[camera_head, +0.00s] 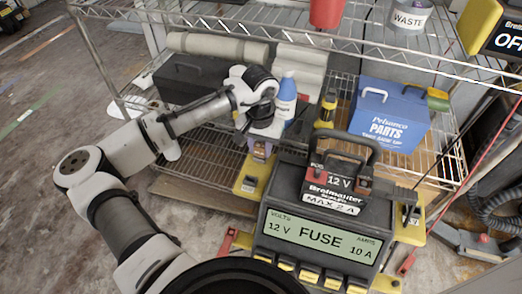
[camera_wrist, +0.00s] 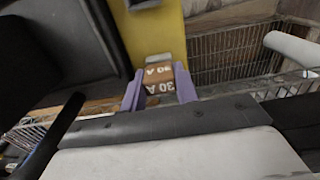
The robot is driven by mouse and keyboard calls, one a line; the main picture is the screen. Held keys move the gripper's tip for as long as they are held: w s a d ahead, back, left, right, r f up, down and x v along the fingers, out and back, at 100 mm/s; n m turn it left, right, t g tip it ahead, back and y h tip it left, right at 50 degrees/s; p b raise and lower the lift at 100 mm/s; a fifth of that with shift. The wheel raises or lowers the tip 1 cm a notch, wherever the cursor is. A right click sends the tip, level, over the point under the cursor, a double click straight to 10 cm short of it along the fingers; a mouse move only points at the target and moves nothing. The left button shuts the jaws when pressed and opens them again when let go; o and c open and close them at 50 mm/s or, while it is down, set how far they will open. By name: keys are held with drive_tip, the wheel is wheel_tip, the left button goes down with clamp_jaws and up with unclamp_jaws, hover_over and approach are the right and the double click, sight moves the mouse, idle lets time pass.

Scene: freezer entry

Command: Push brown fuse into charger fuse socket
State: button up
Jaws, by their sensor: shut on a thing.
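The charger (camera_head: 318,240) is a dark box with a green display reading "12 V FUSE 10 A". A yellow piece (camera_head: 248,180) with a dark fitting is at its left side; I cannot tell for sure that this is the fuse socket. My gripper (camera_head: 259,152) is just above and behind this piece. The yellow surface (camera_wrist: 157,35) lies just beyond the fuse. Whether the fuse touches it, I cannot tell.
A blue parts box (camera_head: 388,115), a blue-labelled bottle (camera_head: 285,100) and a dark toolbox (camera_head: 190,80) stand behind on the wire shelf (camera_head: 205,165). Open floor lies left.

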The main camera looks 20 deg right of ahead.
sight(260, 146)
drive_tip(key=shift+r+p, duration=0.5)
drive_tip(key=shift+p, duration=0.6)
idle(0.6)
drive_tip(key=shift+r+p, duration=2.7)
drive_tip(key=shift+r, duration=0.15)
